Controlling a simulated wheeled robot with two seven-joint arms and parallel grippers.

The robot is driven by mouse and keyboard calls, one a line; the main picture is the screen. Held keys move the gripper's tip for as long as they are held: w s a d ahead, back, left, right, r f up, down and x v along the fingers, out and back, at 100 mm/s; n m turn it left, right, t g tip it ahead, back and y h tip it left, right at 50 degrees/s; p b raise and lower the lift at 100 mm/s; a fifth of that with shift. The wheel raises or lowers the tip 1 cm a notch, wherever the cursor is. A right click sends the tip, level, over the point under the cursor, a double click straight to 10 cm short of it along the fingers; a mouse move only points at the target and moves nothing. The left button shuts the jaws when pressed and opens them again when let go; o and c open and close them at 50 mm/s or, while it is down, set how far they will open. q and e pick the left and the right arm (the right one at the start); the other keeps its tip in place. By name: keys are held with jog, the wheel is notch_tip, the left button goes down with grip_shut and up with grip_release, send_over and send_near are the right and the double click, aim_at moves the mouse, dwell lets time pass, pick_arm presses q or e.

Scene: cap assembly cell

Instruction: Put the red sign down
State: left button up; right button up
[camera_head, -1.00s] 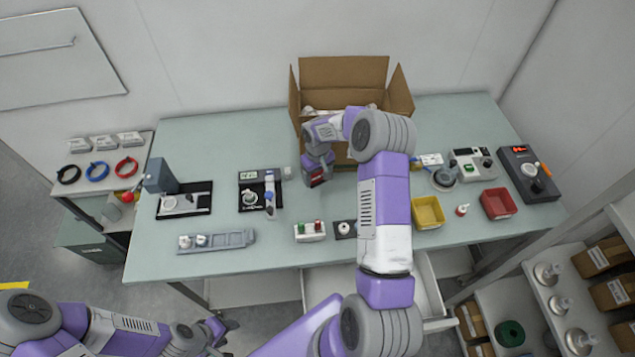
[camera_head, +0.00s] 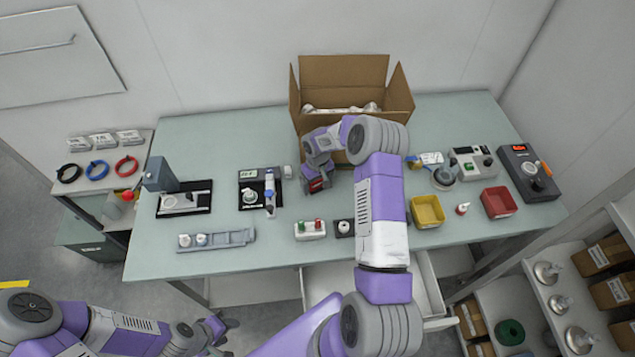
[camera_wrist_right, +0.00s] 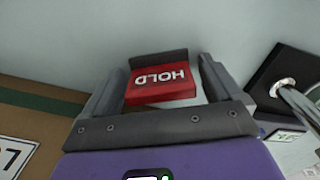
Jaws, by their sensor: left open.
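The red sign (camera_head: 316,184), lettered HOLD, is at the middle of the table, in front of the cardboard box. In the right wrist view the red sign (camera_wrist_right: 161,84) has a dark block at its upper edge and lies between the fingers of my right gripper (camera_wrist_right: 163,68). A narrow pale gap shows between the sign and the right-hand finger; the left-hand finger is very close to it. My right gripper (camera_head: 319,170) also shows in the head view, right over the sign. My left gripper (camera_head: 222,328) is open and empty, low in front of the table.
The open cardboard box (camera_head: 345,72) stands just behind. A black fixture (camera_head: 259,190) is left of the sign, and a button box (camera_head: 310,230) is in front. Yellow (camera_head: 428,211) and red (camera_head: 498,203) bins stand right. Table surface is free around the sign's left rear.

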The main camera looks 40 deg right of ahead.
jog(key=shift+r, duration=0.15)
jog(key=shift+r+p, duration=0.2)
jog(key=shift+p, duration=0.15)
jog(key=shift+o, duration=0.4)
notch_tip(320, 180, up, 11)
jog(key=shift+r+b, duration=0.2)
jog(key=shift+b, duration=0.3)
jog(key=b, duration=0.9)
send_near(321, 189)
jog(key=shift+f, duration=0.55)
jog(key=f, duration=0.2)
jog(key=w+f, duration=0.1)
jog(key=f, duration=0.3)
jog(key=shift+w+a, duration=0.15)
jog(key=shift+a, duration=0.1)
